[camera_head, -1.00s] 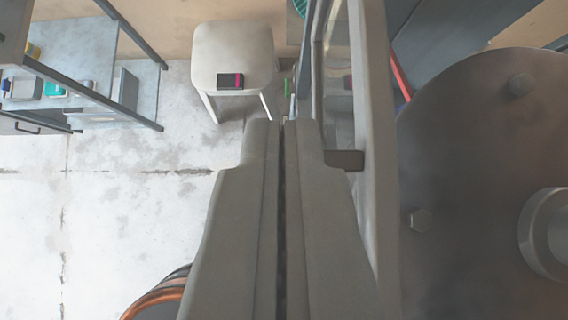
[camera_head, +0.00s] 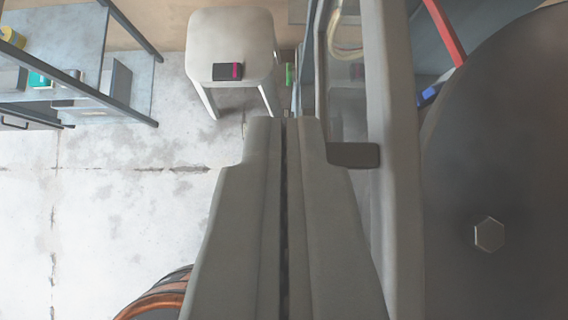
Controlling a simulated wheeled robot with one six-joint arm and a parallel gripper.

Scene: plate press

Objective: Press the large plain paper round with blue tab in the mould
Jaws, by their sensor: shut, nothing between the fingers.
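My gripper (camera_head: 286,122) is shut and empty, with its fingers pointing away from the camera. Right beside its right finger is a pale upright guard frame (camera_head: 392,150) with a clear pane and a dark handle-like block (camera_head: 353,155). I cannot tell whether the finger touches the block. I cannot make out the paper round with the blue tab or the mould. A small blue piece (camera_head: 430,95) shows by the plate's edge.
A shelf unit (camera_head: 70,50) with small items is at the upper left. A red bar (camera_head: 444,32) is at the upper right.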

